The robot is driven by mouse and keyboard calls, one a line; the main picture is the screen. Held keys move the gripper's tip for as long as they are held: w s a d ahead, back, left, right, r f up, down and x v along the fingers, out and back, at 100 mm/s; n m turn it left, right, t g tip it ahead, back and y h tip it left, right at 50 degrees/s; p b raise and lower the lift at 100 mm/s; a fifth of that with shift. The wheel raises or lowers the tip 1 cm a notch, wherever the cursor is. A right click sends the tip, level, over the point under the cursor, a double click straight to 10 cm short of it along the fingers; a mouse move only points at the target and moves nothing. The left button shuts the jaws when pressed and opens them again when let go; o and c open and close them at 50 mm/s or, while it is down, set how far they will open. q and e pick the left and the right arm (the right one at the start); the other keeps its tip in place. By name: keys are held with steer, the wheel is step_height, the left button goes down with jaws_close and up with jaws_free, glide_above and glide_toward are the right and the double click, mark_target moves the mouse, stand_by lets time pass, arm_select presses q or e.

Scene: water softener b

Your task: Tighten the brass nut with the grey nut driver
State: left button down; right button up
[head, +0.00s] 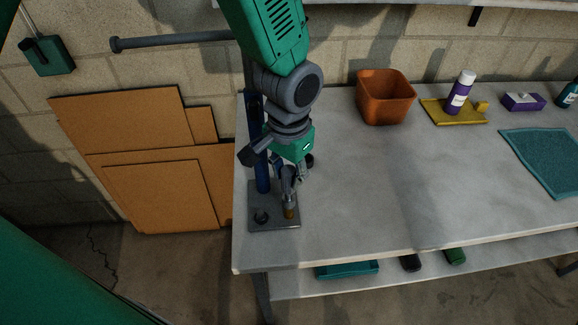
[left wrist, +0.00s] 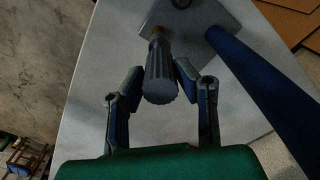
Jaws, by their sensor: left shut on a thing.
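The grey nut driver (left wrist: 160,76) stands roughly upright between the fingers of my left gripper (left wrist: 155,88), which is shut on its ribbed handle. In the head view my left gripper (head: 290,174) reaches down from above over the grey base plate (head: 262,224). My right gripper is in neither view.
A blue post (head: 263,172) rises from the plate close beside my gripper; it also shows in the left wrist view (left wrist: 262,85). An orange bin (head: 386,98), a yellow tray (head: 440,113) with a purple-and-white bottle (head: 459,94), and a teal mat (head: 548,160) lie right. The middle tabletop is clear.

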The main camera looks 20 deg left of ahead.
arm_select(q)
step_height(320, 180, down, 2)
steer(key=shift+d+f+b, duration=0.1)
steer(key=shift+b, duration=0.25)
steer(key=shift+r, duration=0.2)
steer(key=shift+r+p, duration=0.1)
steer(key=shift+p, duration=0.35)
steer(key=shift+p, duration=0.35)
steer(key=shift+f, duration=0.3)
